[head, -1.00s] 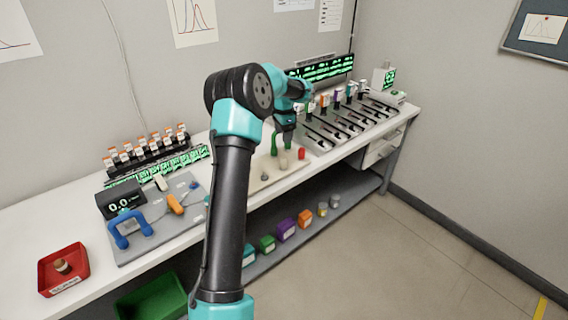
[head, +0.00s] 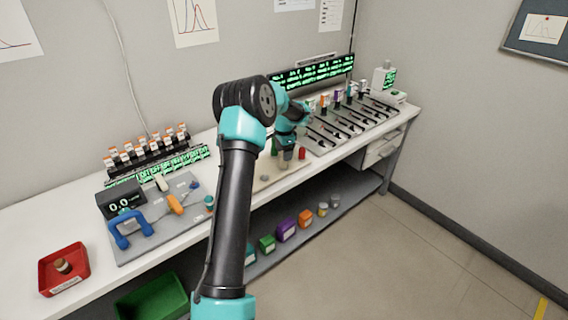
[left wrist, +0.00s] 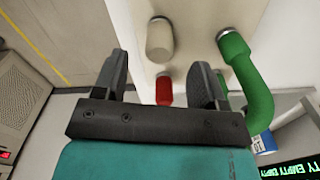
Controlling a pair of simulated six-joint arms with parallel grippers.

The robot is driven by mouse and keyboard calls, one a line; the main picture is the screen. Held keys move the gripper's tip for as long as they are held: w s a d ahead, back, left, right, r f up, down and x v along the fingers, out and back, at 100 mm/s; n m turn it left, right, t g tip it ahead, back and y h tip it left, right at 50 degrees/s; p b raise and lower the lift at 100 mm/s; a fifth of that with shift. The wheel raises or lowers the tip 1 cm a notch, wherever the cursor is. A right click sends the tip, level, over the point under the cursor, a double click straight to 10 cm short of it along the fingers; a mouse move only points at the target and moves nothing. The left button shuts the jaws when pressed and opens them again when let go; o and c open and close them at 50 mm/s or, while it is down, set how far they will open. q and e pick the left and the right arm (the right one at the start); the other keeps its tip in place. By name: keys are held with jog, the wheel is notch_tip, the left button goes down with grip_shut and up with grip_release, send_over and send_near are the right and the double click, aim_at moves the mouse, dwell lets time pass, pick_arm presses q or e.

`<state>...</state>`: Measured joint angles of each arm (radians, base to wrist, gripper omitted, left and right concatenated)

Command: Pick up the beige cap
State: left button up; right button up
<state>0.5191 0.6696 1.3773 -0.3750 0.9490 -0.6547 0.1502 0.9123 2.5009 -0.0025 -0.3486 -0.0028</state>
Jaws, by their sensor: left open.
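The beige cap (left wrist: 159,38) is a short rounded cylinder on the pale board, seen in the left wrist view just beyond my fingertips and between their lines. My left gripper (left wrist: 159,62) is open, with a finger on each side and nothing held. In the head view my left gripper (head: 285,154) is over the pale board (head: 268,180) and mostly hides the cap. A red piece (left wrist: 163,88) shows between the fingers, and a bent green piece (left wrist: 252,85) stands to the right of them. My right gripper is not in view.
The red piece (head: 302,153) stands close to the right of the gripper in the head view. A rack of grey slots (head: 350,122) lies further right. A blue-handled device (head: 130,230) and red tray (head: 82,262) are at left.

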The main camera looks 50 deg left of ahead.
pick_arm(q)
jog(key=shift+f, duration=2.4)
jog(key=shift+c, duration=0.3)
jog(key=c, duration=0.9)
